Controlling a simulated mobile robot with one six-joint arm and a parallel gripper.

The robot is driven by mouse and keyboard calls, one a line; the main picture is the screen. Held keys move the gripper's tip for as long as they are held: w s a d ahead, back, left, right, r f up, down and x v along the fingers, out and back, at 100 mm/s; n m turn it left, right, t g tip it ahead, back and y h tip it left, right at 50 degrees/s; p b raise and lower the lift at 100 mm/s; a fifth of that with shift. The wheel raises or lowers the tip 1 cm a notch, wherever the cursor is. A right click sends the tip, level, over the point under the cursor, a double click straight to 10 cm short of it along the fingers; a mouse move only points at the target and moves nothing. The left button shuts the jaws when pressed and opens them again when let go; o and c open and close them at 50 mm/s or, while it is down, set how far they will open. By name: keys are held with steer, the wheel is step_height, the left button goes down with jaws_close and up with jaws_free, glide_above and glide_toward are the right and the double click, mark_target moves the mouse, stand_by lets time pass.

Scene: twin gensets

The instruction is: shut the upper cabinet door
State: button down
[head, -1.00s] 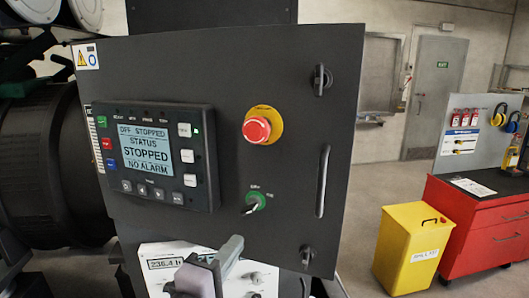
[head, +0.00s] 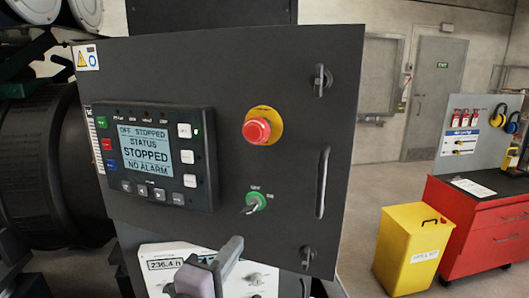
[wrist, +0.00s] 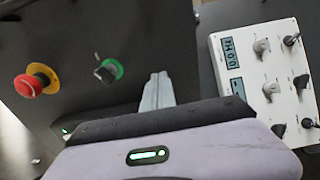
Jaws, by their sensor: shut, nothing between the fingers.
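The upper cabinet door (head: 290,60) is a dark grey panel in the head view. It carries a vertical handle (head: 322,182) and two latches near its right edge. It appears to stand out from the cabinet; the gap behind it is hidden. My gripper (head: 236,243) is shut and empty, low in front of the door's bottom edge, below the key switch (head: 256,201). In the wrist view its closed fingers (wrist: 157,90) point towards the door face, between the key switch and the white panel (wrist: 262,80). I cannot tell whether they touch the door.
A red emergency stop (head: 257,130) and a controller screen (head: 145,148) sit on the door. The white instrument panel (head: 160,250) lies below it. A yellow bin (head: 405,255) and a red tool cabinet (head: 475,225) stand at right, with open floor between the bin and door.

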stand_by(0.6)
